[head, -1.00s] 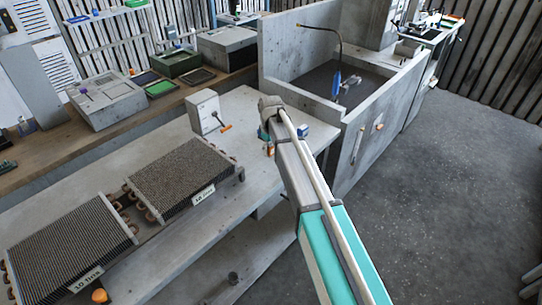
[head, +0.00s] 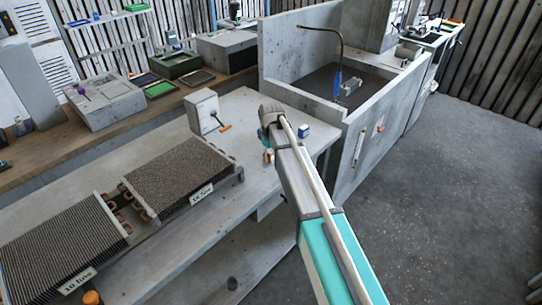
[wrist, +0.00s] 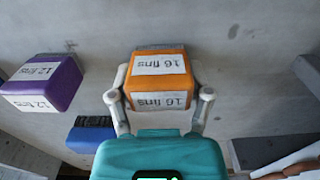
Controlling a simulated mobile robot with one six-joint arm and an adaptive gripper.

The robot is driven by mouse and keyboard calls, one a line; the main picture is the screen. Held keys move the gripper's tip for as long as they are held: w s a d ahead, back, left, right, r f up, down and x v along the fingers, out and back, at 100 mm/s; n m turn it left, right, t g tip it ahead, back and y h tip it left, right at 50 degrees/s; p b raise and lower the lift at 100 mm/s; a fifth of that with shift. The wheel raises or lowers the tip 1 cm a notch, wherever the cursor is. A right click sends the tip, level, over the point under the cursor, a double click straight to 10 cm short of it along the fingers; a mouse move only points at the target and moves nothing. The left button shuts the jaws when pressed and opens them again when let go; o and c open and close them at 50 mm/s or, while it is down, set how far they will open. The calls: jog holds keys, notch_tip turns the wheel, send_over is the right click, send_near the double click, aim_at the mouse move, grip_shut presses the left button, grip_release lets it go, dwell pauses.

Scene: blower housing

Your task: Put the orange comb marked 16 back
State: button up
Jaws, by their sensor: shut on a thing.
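The orange comb (wrist: 160,82), labelled "16 fins" on two faces, sits between the fingers of my gripper (wrist: 159,92) in the wrist view. Both fingers are closed against its sides. A dark strip shows along its far edge; whether it touches the grey surface behind it I cannot tell. In the head view my arm reaches over the right end of the grey bench (head: 100,192), and the arm hides the gripper and most of the comb. Two finned coils lie on the bench, a near one (head: 60,245) labelled "10 fins" and a farther one (head: 180,175) whose label is hard to read.
A purple comb (wrist: 45,82) labelled "12 fins" is left of my gripper, with a blue block (wrist: 90,133) below it. A grey box with an orange handle (head: 204,111) stands on the bench; a walled basin (head: 335,85) stands beyond.

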aim_at(271, 150)
jog(key=o, duration=1)
jog(key=shift+r, duration=0.1)
notch_tip(271, 150, up, 12)
jog(key=p, duration=1.2)
jog(key=shift+d, duration=0.1)
dwell(0.5)
jog(key=s+d+m, duration=1)
jog(key=s+d, duration=1.3)
jog(key=s, duration=0.3)
jog(key=shift+d, duration=0.25)
